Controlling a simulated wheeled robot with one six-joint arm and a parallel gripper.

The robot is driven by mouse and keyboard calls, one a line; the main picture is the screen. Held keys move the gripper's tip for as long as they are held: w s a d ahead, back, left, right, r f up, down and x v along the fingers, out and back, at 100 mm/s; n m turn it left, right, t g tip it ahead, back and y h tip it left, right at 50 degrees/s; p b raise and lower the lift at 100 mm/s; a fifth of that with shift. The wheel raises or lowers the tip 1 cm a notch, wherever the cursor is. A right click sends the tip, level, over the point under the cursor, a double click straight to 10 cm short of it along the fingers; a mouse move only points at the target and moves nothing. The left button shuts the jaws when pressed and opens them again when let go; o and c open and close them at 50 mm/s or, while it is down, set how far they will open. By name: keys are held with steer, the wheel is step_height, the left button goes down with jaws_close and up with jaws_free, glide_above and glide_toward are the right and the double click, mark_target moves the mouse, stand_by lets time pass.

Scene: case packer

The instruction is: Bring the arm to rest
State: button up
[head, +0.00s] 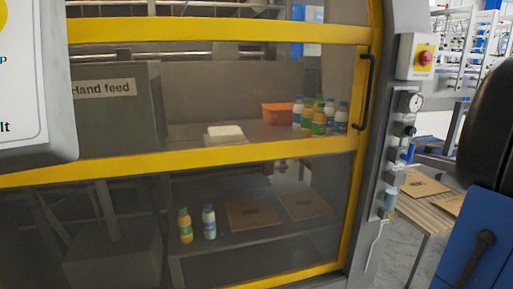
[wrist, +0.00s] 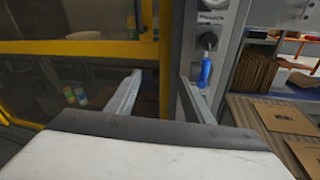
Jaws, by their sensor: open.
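My gripper (wrist: 160,88) shows in the wrist view with its two fingers spread apart and nothing between them. It is in front of the machine's yellow-framed door (wrist: 85,48), near the door's right edge. A blue-handled part (wrist: 205,72) on the grey post is just beyond the right finger; I cannot tell whether they touch. In the head view the dark round shape and blue block at the right edge may be parts of my own arm. My gripper's fingers do not show in the head view.
The guard door (head: 200,165) is shut, with a dark handle (head: 367,95). Behind it are several bottles (head: 319,118), an orange bin (head: 278,113) and flat cartons (head: 254,213). A slatted table (head: 432,214) holds cardboard at right.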

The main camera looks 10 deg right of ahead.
steer(key=s+a+f+n+g+y, duration=0.1)
steer(key=a+f+n+g, duration=0.3)
steer(key=a, duration=0.5)
steer(key=a+f+n+g, duration=0.25)
steer(key=a+n, duration=0.25)
steer(key=a, duration=0.4)
steer(key=s+a+f+n+g+y, duration=0.1)
steer(key=a+f+n+g, duration=0.3)
steer(key=a, duration=0.5)
steer(key=s+a+f+n+h, duration=0.3)
steer(key=s+n, duration=0.4)
steer(key=n, duration=0.3)
steer(key=s+a+f+n+h, duration=0.3)
steer(key=s+f+n, duration=0.3)
steer(key=n, duration=0.5)
steer(key=shift+s+a+n+g, duration=0.3)
steer(key=shift+s+a+g, duration=0.15)
steer(key=shift+s+a, duration=0.3)
steer(key=shift+f, duration=0.1)
